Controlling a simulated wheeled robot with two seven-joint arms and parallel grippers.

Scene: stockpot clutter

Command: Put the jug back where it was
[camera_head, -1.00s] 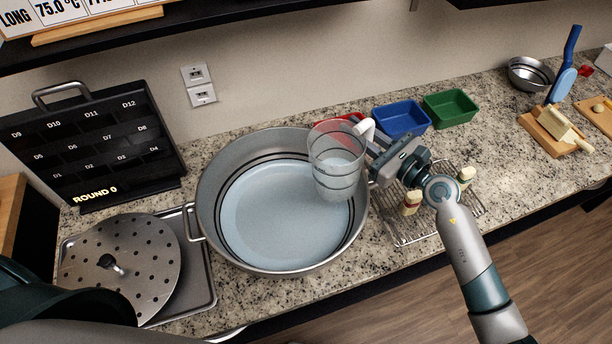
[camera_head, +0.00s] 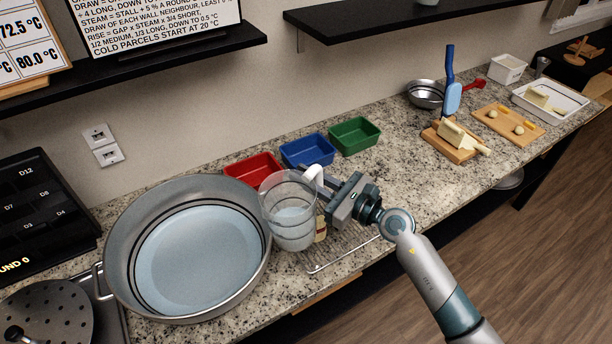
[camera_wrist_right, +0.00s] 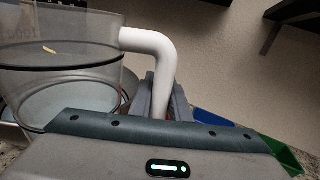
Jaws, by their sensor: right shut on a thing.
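The clear jug (camera_head: 291,212) with a white handle (camera_head: 314,178) is upright, at the right rim of the large stockpot in the head view. My right gripper (camera_head: 326,190) is shut on the jug's handle and holds it from the right. In the right wrist view the jug (camera_wrist_right: 60,75) fills the left side, and its white handle (camera_wrist_right: 150,45) runs down between my fingers (camera_wrist_right: 163,98). Whether the jug's base touches anything is hard to tell. My left gripper is not in view.
The wide stockpot (camera_head: 118,235) holds pale blue liquid. Red (camera_head: 252,168), blue (camera_head: 307,150) and green (camera_head: 354,135) bins stand behind the jug. A wire rack (camera_head: 345,258) lies under my right gripper. The counter (camera_head: 400,165) right of the green bin is clear.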

